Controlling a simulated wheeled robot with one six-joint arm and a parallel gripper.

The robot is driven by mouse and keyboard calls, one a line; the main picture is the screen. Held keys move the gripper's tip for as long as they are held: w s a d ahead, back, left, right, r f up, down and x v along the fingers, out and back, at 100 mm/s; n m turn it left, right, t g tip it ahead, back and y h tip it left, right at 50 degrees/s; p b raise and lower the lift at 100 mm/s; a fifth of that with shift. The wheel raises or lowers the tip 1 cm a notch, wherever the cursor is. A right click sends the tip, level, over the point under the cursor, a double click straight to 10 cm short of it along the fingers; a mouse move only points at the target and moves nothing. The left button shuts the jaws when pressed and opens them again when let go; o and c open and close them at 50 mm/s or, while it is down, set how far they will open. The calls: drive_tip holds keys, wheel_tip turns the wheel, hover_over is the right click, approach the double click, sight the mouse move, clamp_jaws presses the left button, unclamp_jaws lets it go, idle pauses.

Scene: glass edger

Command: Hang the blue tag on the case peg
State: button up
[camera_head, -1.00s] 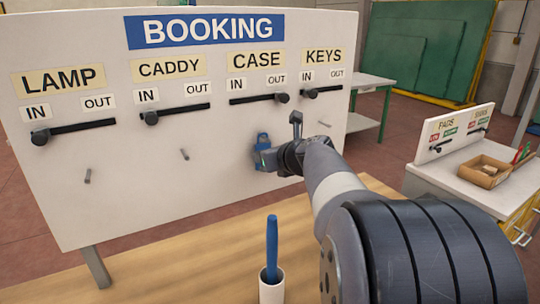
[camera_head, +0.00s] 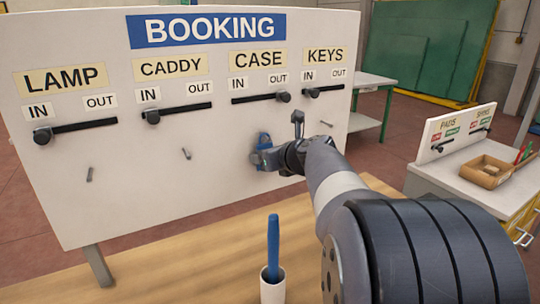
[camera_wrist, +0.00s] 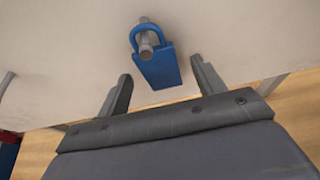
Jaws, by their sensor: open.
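The blue tag (camera_wrist: 159,68) hangs on the case peg (camera_wrist: 147,42) in the wrist view, with the peg through the loop at its top. My gripper (camera_wrist: 161,84) is open, with one finger on each side of the tag's lower part and a visible gap to each. In the head view, the tag (camera_head: 263,141) shows against the white board below the CASE label, partly hidden by my gripper (camera_head: 262,158). The case peg is hidden in the head view.
The BOOKING board (camera_head: 120,200) carries IN/OUT sliders; the CASE slider knob (camera_head: 284,97) is at OUT. Bare pegs show under LAMP (camera_head: 89,174) and CADDY (camera_head: 187,154). A white cup (camera_head: 272,287) with a blue pen stands on the wooden table (camera_head: 180,285).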

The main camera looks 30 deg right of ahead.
drive_tip(key=shift+s, duration=0.1)
drive_tip(key=v, duration=1)
drive_tip(key=shift+s+r, duration=0.2)
drive_tip(key=shift+s, duration=0.05)
drive_tip(key=x, duration=0.9)
drive_tip(key=shift+w+f+b, duration=0.2)
drive_tip(key=shift+b, duration=0.1)
